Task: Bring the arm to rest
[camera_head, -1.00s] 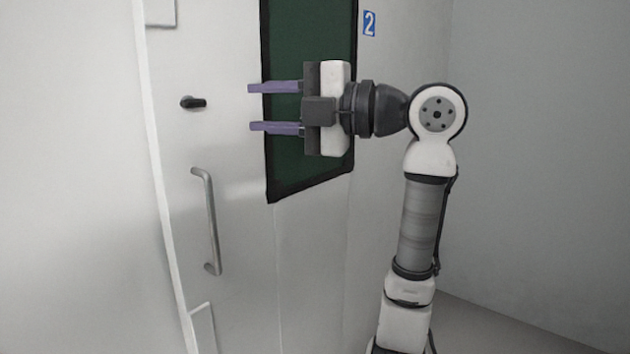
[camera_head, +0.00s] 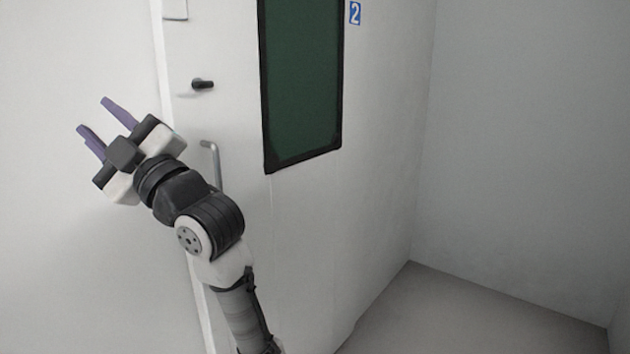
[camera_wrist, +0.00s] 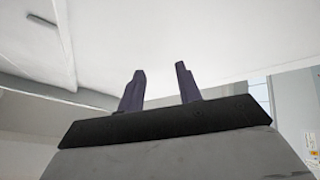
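My gripper (camera_head: 100,121) is at the left in the head view, in front of the white wall left of the door. Its two purple fingers point up and left with a clear gap between them. The wrist view also shows my gripper (camera_wrist: 159,72) with the fingers apart and nothing between them. My arm rises from the bottom of the head view, bent at the elbow, and hides the lower part of the door handle.
The white door (camera_head: 225,45) has a dark latch knob (camera_head: 203,84), a metal pull handle (camera_head: 216,165) and a dark green window (camera_head: 302,80). A blue number 2 sign (camera_head: 355,13) is beside the window. Grey floor (camera_head: 470,315) at the right is clear.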

